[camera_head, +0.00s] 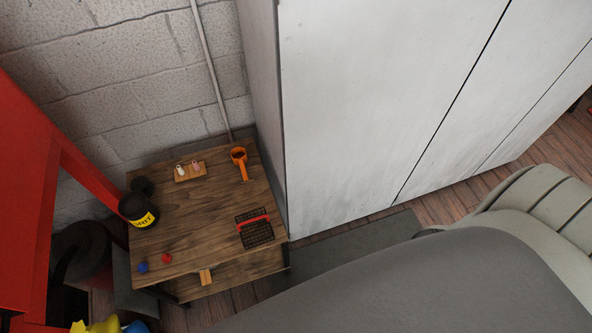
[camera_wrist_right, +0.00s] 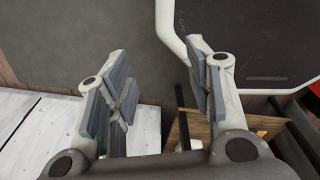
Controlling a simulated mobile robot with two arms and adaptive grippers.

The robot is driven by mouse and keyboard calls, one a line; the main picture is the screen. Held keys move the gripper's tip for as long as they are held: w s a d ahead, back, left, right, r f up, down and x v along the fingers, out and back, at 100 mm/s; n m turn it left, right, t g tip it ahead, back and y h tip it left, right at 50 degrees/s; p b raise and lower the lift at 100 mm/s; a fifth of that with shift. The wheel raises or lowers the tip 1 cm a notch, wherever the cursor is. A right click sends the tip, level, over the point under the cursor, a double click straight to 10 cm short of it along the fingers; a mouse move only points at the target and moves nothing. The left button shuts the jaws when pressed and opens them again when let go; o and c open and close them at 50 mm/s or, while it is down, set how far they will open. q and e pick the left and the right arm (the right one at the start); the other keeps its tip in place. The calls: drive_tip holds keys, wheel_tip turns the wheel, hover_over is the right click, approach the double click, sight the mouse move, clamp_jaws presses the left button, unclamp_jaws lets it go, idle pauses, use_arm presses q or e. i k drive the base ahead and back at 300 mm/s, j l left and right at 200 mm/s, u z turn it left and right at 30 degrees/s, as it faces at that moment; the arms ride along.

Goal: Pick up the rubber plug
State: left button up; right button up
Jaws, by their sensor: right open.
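I cannot say for sure which thing is the rubber plug. Several small things stand on a wooden table (camera_head: 205,220) in the head view. A small red round piece (camera_head: 166,258) and a blue round piece (camera_head: 143,267) lie near its front left. A white peg (camera_head: 181,168) and a pink peg (camera_head: 195,165) stand on a small wooden block (camera_head: 189,173) at the back. A dark round piece (camera_head: 142,185) sits at the left edge. My right gripper (camera_wrist_right: 157,58) shows only in the right wrist view, with its fingers apart and nothing between them. My left gripper is out of view.
A black tub with a yellow label (camera_head: 138,211), an orange scoop (camera_head: 239,162) and a dark rack with a red handle (camera_head: 255,229) also stand on the table. A tall white cabinet (camera_head: 350,100) adjoins its right side. A red frame (camera_head: 30,160) stands at left.

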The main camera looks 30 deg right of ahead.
sight(165, 258)
drive_tip(key=z, duration=0.3)
drive_tip(key=k+l+u, duration=0.1)
drive_tip(key=u, duration=0.9)
drive_tip(key=k+j, duration=0.05)
